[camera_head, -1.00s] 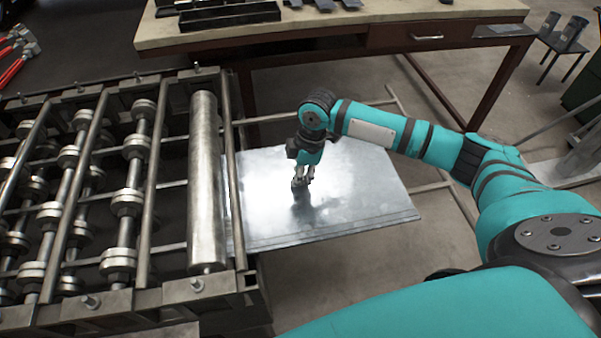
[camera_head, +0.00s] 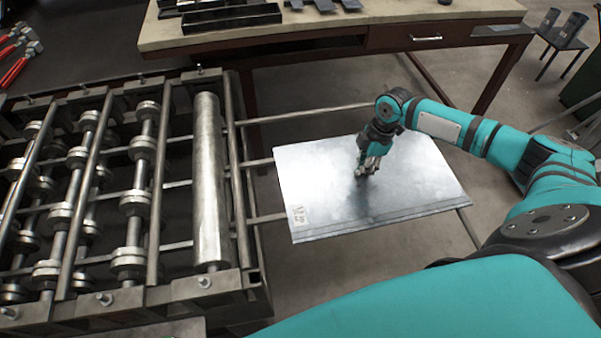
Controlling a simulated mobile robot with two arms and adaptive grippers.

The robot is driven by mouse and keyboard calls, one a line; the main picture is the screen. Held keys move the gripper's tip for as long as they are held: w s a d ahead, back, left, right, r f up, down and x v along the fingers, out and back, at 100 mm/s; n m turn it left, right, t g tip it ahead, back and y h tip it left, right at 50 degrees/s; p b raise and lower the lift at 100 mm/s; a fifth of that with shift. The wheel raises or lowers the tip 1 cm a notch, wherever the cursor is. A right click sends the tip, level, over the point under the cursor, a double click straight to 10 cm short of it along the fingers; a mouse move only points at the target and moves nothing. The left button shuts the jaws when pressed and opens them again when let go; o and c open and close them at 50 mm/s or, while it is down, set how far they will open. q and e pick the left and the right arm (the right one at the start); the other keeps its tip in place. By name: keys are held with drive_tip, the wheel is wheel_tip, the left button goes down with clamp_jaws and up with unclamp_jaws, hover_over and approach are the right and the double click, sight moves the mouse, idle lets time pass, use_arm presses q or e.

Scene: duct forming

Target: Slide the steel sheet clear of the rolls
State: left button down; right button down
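The flat grey steel sheet (camera_head: 320,190) lies on thin support bars to the right of the roll machine. Its left edge is apart from the end roll (camera_head: 207,185) and the frame, with a gap showing between them. A small marked label sits near its front left corner. My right gripper (camera_head: 366,172) points down at the middle of the sheet, its fingertips at or just above the surface. The fingers are too small to tell whether they are open or shut. My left gripper is not in view.
The roll-forming machine (camera_head: 180,290) with several rows of rolls fills the left. A workbench (camera_head: 310,28) with a drawer and metal parts stands behind. Support bars (camera_head: 300,114) extend right from the machine. Red-handled tools (camera_head: 15,70) lie at upper left. A small stand (camera_head: 562,40) is far right.

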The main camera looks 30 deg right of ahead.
drive_tip(key=shift+s+d+f, duration=0.1)
drive_tip(key=shift+s+d, duration=0.15)
drive_tip(key=shift+d, duration=0.4)
drive_tip(key=shift+s+d+f, duration=0.1)
drive_tip(key=shift+s+d, duration=0.1)
drive_tip(key=shift+d, duration=0.4)
drive_tip(key=shift+w+r+p, duration=0.15)
drive_tip(key=shift+r+p, duration=0.7)
drive_tip(key=shift+p, duration=0.15)
drive_tip(key=shift+f, duration=0.1)
